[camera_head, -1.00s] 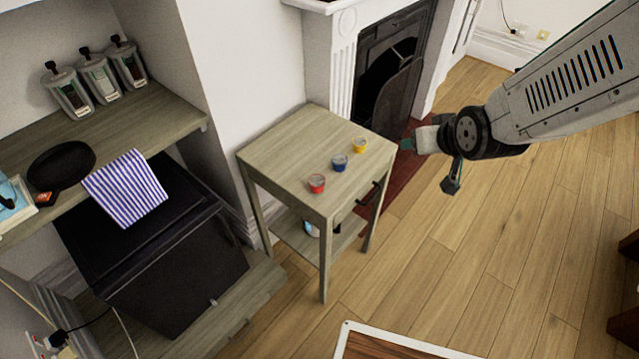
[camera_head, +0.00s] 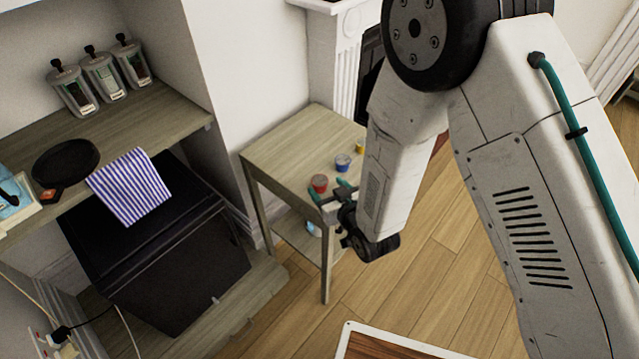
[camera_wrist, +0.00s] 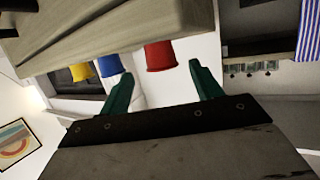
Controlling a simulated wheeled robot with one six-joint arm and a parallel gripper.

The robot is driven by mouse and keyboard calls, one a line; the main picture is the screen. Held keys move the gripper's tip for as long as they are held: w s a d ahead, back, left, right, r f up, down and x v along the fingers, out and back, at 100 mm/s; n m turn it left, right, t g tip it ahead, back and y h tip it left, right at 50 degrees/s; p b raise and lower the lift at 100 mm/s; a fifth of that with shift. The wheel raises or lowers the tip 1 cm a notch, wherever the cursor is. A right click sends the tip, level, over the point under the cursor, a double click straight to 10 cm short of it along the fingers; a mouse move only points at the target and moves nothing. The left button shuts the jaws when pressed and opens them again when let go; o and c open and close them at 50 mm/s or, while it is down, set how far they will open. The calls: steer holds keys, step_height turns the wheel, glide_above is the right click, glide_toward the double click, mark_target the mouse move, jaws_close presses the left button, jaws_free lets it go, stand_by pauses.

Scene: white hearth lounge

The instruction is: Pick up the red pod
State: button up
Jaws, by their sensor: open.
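The red pod (camera_head: 319,183) stands on the small wooden side table (camera_head: 290,140), near its front edge. It also shows in the wrist view (camera_wrist: 160,56), where the picture is upside down. My gripper (camera_head: 332,193) is open, with its green fingertips close to the red pod. In the wrist view the pod lies ahead of the gap between the two fingers (camera_wrist: 163,85), and nothing is held. The head view does not clearly show whether a finger touches the pod.
A blue pod (camera_head: 343,162) and a yellow pod (camera_head: 360,148), partly hidden by my arm, stand behind the red one. A shelf (camera_head: 150,120) with several canisters, a black pan (camera_head: 66,162) and a striped cloth (camera_head: 130,187) is at left. A black box (camera_head: 150,260) stands below.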

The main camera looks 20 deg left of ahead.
mark_target(324, 187)
steer(key=x, duration=0.4)
steer(key=shift+w+a+f, duration=0.15)
steer(key=shift+a+f, duration=0.15)
steer(key=shift+f, duration=0.05)
steer(key=c, duration=1)
